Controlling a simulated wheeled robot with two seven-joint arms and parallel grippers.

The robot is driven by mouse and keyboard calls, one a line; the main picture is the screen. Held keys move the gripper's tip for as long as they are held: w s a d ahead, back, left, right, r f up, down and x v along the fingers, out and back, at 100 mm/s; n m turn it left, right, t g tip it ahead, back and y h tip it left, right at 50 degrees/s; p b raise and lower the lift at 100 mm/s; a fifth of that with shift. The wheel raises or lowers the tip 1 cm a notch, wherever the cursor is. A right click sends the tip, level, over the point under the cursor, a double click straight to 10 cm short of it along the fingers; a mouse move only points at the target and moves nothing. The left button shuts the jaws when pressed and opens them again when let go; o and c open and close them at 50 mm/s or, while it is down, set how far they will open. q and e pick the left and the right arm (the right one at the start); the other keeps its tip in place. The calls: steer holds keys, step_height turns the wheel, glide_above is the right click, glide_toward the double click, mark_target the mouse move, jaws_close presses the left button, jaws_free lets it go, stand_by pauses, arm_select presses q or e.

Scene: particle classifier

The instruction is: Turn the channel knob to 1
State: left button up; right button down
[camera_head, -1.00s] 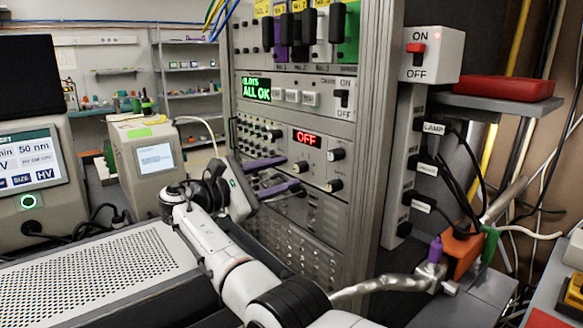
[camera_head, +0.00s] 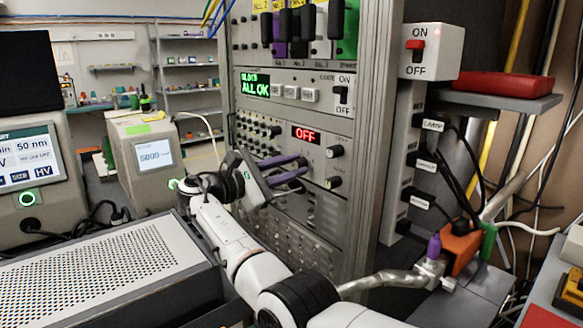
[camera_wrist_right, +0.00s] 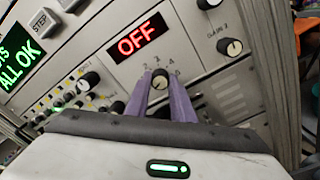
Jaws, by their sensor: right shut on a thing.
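The channel knob (camera_wrist_right: 160,78) is a small black knob on the grey panel below the red OFF display (camera_wrist_right: 139,36), with small numbers around it. My right gripper (camera_wrist_right: 161,84) has two purple fingers, one on each side of the knob, and is shut on it. In the head view the right gripper (camera_head: 303,166) reaches the rack panel from the left, and the fingers mostly hide the knob. I cannot tell which number the knob points to. My left gripper is not in view.
Two other black knobs sit to the right on the same panel, an upper one (camera_head: 335,151) and a lower one (camera_head: 333,182). Several small knobs (camera_wrist_right: 80,90) crowd the panel's left side. A green ALL OK display (camera_head: 257,86) is above. A perforated grey box (camera_head: 100,275) stands at front left.

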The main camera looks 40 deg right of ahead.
steer(key=shift+f+m+b, duration=0.15)
steer(key=shift+m+b, duration=0.35)
steer(key=shift+b, duration=0.05)
steer(key=shift+m+b, duration=0.55)
steer(key=shift+m, duration=0.05)
steer(key=shift+m+b, duration=0.6)
steer(key=shift+m, duration=0.3)
steer(key=m+b, duration=0.1)
steer(key=m, duration=0.1)
steer(key=shift+m+b, duration=0.35)
steer(key=shift+m, duration=0.05)
steer(key=shift+m+b, duration=0.35)
steer(key=shift+m, duration=0.55)
steer(key=c, duration=1.5)
jaws_free()
steer(key=shift+c, duration=0.2)
